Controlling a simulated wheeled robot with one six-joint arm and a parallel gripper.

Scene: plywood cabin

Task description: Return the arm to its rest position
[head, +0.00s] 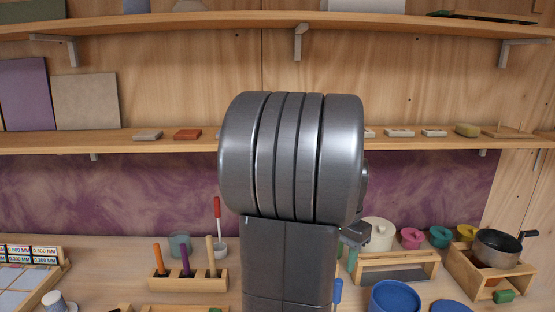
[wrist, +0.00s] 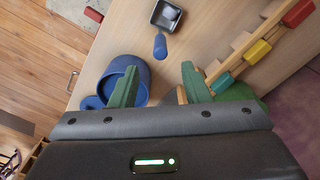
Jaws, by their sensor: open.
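My arm (head: 290,160) stands upright in the middle of the head view and hides part of the shelf and worktop behind it. My gripper (wrist: 159,70) shows in the wrist view as two green fingers spread apart, with no object held between them. A blue cup (wrist: 140,72) lies in view behind the left finger; whether they touch I cannot tell. A small blue-handled item (wrist: 160,47) is seen beyond the gap between the fingers. In the head view the gripper is mostly hidden behind my arm.
The worktop holds a wooden rack with colored handles (head: 188,284), a blue bowl (head: 395,297), a pot in a wooden stand (head: 497,246) and several small lidded pots. The lower shelf (head: 120,141) runs behind my arm. A square grey dish (wrist: 166,15) shows in the wrist view.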

